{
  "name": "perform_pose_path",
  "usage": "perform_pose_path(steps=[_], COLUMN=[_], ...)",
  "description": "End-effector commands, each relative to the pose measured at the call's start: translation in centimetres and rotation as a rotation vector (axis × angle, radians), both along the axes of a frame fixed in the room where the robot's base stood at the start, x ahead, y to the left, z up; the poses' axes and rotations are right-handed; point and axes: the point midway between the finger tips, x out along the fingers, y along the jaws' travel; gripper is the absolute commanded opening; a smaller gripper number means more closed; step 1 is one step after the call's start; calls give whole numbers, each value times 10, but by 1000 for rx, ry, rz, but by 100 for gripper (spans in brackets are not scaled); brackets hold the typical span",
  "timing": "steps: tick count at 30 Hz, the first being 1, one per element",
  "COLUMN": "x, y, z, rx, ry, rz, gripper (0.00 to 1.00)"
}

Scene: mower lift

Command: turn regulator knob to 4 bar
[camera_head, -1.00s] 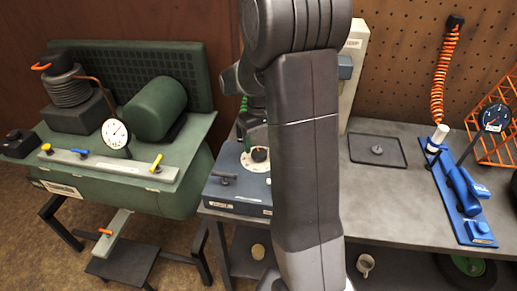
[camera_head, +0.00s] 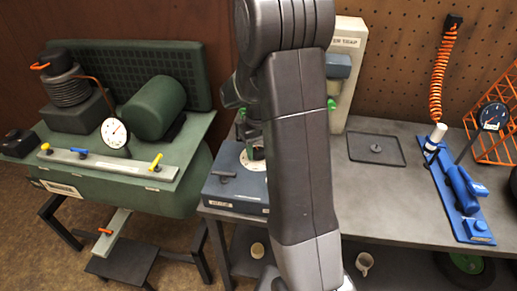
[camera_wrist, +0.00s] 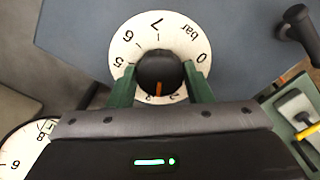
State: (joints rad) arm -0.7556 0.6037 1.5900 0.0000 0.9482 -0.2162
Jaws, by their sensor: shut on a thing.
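In the wrist view my gripper (camera_wrist: 160,92) is shut on the black regulator knob (camera_wrist: 155,68), with one green finger on each side. The knob sits in the middle of a white ring scale (camera_wrist: 182,35) marked in bar. Its orange pointer points down, close to the 2 and on its side toward the higher numbers. The 0, 5, 6 and 7 are readable; the scale's lower edge is partly hidden by the fingers. In the head view the blue regulator box (camera_head: 222,190) stands at the bench's left end, and my arm hides most of the gripper and knob.
A green compressor (camera_head: 120,185) with a white gauge (camera_head: 114,132) stands left. A black lever (camera_wrist: 293,28) sticks up near the scale. A water trap (camera_head: 344,75) stands behind my arm. A blue rail (camera_head: 462,200) with a dark gauge (camera_head: 493,116) lies right of a dark tray (camera_head: 350,158).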

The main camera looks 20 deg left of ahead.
Motion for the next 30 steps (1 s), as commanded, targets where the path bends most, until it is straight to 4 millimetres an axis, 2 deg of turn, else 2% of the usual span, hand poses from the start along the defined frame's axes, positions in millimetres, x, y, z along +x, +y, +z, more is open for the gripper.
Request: perform_pose_path(steps=[11, 30], x=[0, 1], y=[0, 1], z=[0, 1], rx=[1, 2], ry=[-1, -2], rz=[-132, -675], gripper=[23, 23])
